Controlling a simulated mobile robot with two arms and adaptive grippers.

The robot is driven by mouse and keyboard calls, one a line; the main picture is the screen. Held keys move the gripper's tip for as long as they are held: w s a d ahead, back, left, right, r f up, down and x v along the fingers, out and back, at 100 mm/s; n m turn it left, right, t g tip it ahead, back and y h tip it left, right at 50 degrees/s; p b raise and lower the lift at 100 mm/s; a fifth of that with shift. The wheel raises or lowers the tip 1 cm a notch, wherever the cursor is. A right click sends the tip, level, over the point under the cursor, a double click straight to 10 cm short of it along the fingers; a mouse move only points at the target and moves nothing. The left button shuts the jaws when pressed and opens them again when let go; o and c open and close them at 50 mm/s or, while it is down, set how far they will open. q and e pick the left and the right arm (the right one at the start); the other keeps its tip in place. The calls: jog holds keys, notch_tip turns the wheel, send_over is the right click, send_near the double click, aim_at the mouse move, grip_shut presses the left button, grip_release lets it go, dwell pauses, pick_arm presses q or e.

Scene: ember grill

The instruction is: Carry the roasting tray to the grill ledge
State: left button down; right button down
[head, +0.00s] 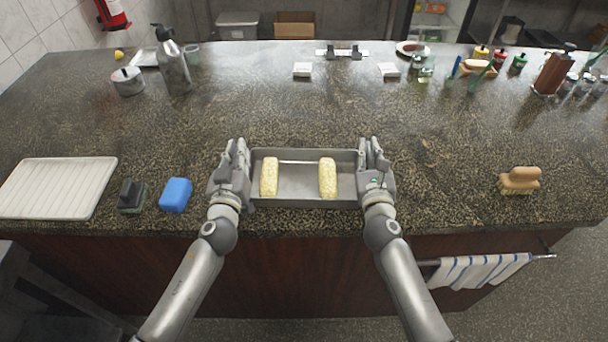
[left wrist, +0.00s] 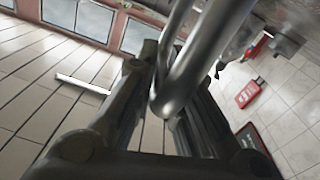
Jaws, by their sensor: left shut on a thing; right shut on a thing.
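The roasting tray (head: 303,187) is a grey metal rectangle at the near edge of the counter. Two pale yellow, corn-like pieces lie in it, a left one (head: 269,177) and a right one (head: 328,178). My left gripper (head: 238,160) is shut at the tray's left end, and my right gripper (head: 373,160) is shut at its right end. In the left wrist view, a curved metal bar (left wrist: 170,100), seemingly the tray's handle, runs between the fingers of my left gripper (left wrist: 160,95). I cannot tell whether the tray touches the counter. The grill ledge is not identifiable.
A white ribbed tray (head: 58,188), a dark brush (head: 131,195) and a blue block (head: 176,194) lie to the left. A wooden-handled brush (head: 519,180) lies to the right. The counter's middle (head: 300,115) is clear. A striped towel (head: 478,270) hangs at front right.

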pick_arm(q)
jog(key=shift+r, duration=0.3)
pick_arm(e)
jog(key=shift+r, duration=0.1)
